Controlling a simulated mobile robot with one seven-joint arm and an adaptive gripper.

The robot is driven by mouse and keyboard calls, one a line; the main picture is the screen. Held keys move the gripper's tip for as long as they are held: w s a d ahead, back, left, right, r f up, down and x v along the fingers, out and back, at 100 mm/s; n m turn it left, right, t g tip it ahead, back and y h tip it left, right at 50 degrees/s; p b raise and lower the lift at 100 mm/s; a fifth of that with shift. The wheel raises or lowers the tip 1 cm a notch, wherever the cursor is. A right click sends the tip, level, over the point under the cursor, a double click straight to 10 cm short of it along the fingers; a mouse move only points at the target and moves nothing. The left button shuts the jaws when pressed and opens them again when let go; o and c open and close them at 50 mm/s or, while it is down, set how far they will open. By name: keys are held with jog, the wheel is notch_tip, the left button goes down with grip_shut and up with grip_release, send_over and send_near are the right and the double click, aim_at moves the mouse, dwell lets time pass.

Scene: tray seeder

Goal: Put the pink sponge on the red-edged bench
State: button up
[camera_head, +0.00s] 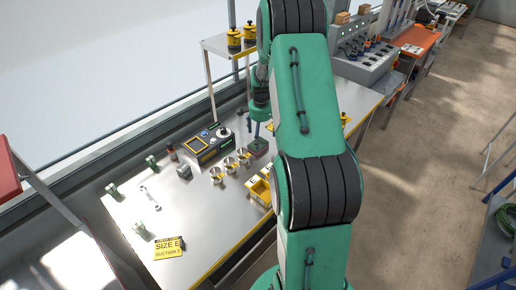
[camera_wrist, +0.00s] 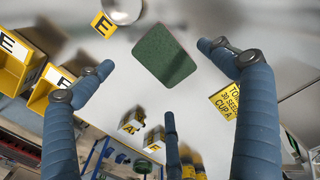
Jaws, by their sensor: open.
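A block with a green top and a dark reddish side (camera_wrist: 165,56) lies on the steel bench with the yellow edge; it looks like the sponge, though little pink shows. It also shows in the head view (camera_head: 258,147), just right of the metal cups. My gripper (camera_wrist: 157,76) is open above it, its blue fingers spread around it and apart from it. In the head view my arm hides much of the gripper. A red edge (camera_head: 7,172) at the far left may belong to the red-edged bench; only a corner shows.
Several metal cups (camera_head: 230,164) and a control box (camera_head: 208,142) stand left of the block. Yellow bins (camera_head: 260,190) are in front of it. A shelf post (camera_head: 211,88) rises behind. An orange-topped bench (camera_head: 413,40) is at the back right.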

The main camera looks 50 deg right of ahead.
aim_at(260, 145)
jog(key=shift+f, duration=0.2)
jog(key=shift+a+f+b, duration=0.1)
jog(key=shift+f+b, duration=0.75)
jog(key=shift+f, duration=1.75)
jog(key=c, duration=0.8)
jog(key=shift+c, duration=0.4)
jog(key=shift+r, duration=0.1)
notch_tip(260, 145, up, 10)
jog(key=p, duration=0.2)
